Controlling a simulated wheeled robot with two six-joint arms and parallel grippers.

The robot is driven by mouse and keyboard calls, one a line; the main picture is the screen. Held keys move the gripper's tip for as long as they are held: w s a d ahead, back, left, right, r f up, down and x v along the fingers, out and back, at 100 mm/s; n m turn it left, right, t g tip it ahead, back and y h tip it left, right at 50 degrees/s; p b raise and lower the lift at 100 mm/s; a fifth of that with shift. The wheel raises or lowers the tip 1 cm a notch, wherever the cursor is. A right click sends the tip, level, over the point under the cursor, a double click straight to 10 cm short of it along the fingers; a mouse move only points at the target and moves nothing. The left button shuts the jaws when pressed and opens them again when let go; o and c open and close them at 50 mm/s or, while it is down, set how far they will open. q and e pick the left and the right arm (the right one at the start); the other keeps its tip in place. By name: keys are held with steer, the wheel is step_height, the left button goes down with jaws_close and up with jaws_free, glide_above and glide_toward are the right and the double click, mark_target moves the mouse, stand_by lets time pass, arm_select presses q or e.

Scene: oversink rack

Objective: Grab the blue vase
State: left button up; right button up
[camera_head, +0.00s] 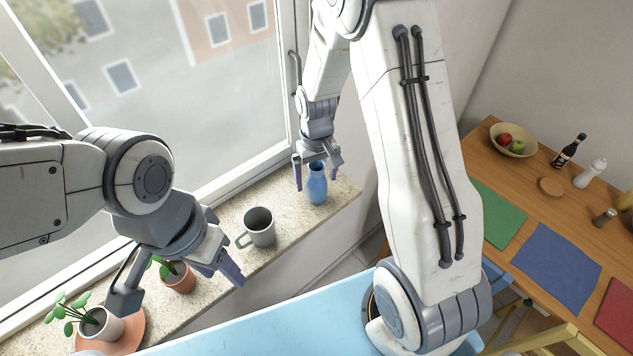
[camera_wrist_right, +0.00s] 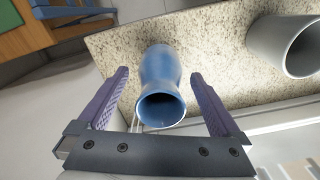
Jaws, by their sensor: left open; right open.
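The blue vase (camera_head: 317,185) stands upright on the stone window sill (camera_head: 345,192), near its right end. My right gripper (camera_head: 318,180) is open at the vase, with one finger on its left side in the head view. In the right wrist view the vase (camera_wrist_right: 160,88) lies ahead between the two open fingers of my right gripper (camera_wrist_right: 160,85), with a gap on each side. Its open mouth faces the camera. My left gripper (camera_head: 232,268) is open and empty, over the front of the sill near the potted plants.
A grey mug (camera_head: 260,228) stands left of the vase on the sill; it also shows in the right wrist view (camera_wrist_right: 285,45). Potted plants (camera_head: 178,278) stand further left. The window is behind. A wooden table (camera_head: 545,205) with a fruit bowl (camera_head: 513,141) is at right.

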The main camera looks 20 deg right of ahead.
mark_target(316, 185)
steer(key=shift+s+f+p, duration=0.1)
steer(key=shift+f+p, duration=0.25)
steer(key=shift+f, duration=1.15)
steer(key=c, duration=1.5)
steer(key=shift+c, duration=0.4)
steer(key=shift+r, duration=0.15)
